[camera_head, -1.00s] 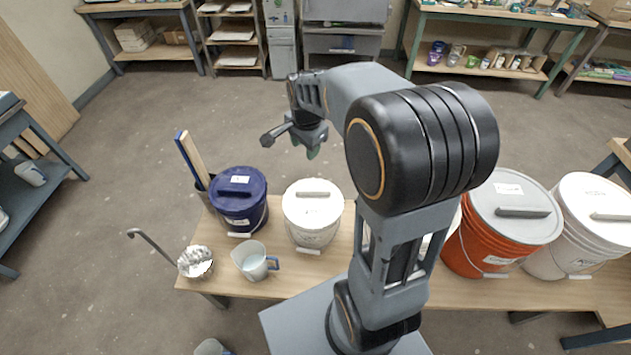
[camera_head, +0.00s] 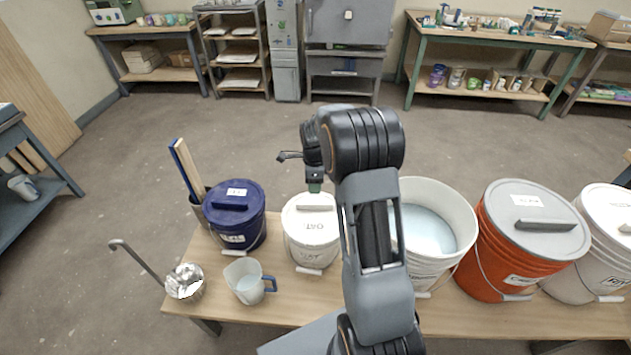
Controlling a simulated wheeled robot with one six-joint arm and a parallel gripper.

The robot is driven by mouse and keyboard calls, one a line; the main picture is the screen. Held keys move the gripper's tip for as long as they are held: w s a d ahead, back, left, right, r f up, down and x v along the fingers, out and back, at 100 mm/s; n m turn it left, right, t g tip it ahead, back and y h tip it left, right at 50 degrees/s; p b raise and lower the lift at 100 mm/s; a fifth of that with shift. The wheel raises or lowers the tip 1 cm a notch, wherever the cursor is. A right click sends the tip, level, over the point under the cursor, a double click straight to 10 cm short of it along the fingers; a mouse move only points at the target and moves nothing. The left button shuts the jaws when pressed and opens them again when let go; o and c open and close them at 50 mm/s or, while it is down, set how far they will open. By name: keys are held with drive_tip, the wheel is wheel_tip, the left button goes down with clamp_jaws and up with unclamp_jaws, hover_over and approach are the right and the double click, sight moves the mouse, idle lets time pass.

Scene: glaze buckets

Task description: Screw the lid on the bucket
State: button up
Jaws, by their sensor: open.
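A small white bucket (camera_head: 312,251) stands on the bench near the middle, with a white lid (camera_head: 309,224) marked "OAT" on top. A raised bar handle (camera_head: 317,203) crosses that lid. I cannot tell whether the lid is screwed tight. My gripper (camera_head: 314,188) is over the back of this lid, pointing down close to the bar handle, with nothing seen in it. Whether it touches the handle is unclear. A larger white bucket (camera_head: 452,222) to the right is open and shows pale liquid. My arm hides its left side.
A blue lidded bucket (camera_head: 235,222), a measuring jug (camera_head: 246,281) and a metal ladle (camera_head: 185,282) are on the left. An orange bucket (camera_head: 490,262) with a grey lid and a white lidded bucket (camera_head: 610,235) stand at right. The floor behind the bench is clear.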

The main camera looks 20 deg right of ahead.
sight(315, 204)
drive_tip(key=shift+f+b, duration=3.3)
drive_tip(key=shift+f, duration=1.75)
drive_tip(key=shift+c, duration=0.2)
clamp_jaws()
